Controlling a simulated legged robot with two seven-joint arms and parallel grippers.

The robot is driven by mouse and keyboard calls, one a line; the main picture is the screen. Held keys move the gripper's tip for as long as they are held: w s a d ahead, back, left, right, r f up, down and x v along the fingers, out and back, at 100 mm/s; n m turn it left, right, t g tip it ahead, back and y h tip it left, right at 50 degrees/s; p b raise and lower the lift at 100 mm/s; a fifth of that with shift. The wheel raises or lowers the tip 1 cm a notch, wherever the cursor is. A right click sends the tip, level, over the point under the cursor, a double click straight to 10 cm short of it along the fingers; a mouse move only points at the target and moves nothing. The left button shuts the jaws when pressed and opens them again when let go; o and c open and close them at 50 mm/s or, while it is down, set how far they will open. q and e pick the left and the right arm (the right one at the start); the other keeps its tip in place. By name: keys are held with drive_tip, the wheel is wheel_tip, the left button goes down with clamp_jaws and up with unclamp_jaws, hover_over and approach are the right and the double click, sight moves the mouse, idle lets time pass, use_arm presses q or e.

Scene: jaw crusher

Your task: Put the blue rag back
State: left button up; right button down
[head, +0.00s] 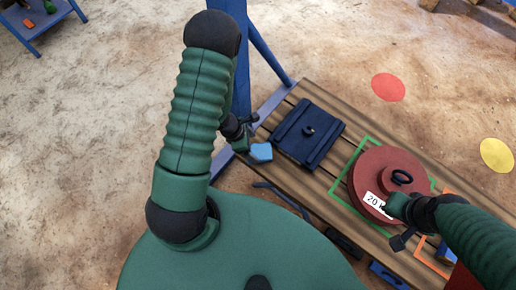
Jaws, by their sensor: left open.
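A small light-blue piece, which looks like the blue rag (261,152), shows at the left end of the slatted wooden bench (322,172). My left gripper (247,131) is open just above and beside it in the picture. I cannot tell whether they touch. My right gripper (398,224) is over the lower edge of a red round weight marked 20 (386,170). Whether its jaws are open or shut is not clear.
A dark blue plate with a knob (307,132) lies on the bench, right of the rag. A blue post (241,70) rises behind my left arm. Red (388,87) and yellow (497,154) discs mark the open dirt floor.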

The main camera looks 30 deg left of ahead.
use_arm(q)
drive_tip(key=s+d+r+m+y, duration=0.1)
drive_tip(key=d+r+m, duration=0.2)
drive_tip(key=r+m, duration=0.8)
drive_tip(key=s+d+r+m+y, duration=0.1)
drive_tip(key=d+r+m+y, duration=0.1)
drive_tip(key=r+m, duration=0.9)
drive_tip(key=d+m+p, duration=0.1)
drive_tip(key=m, duration=0.3)
drive_tip(key=shift+s+r, duration=0.15)
drive_tip(key=shift+s, duration=0.25)
drive_tip(key=shift+c, duration=0.4)
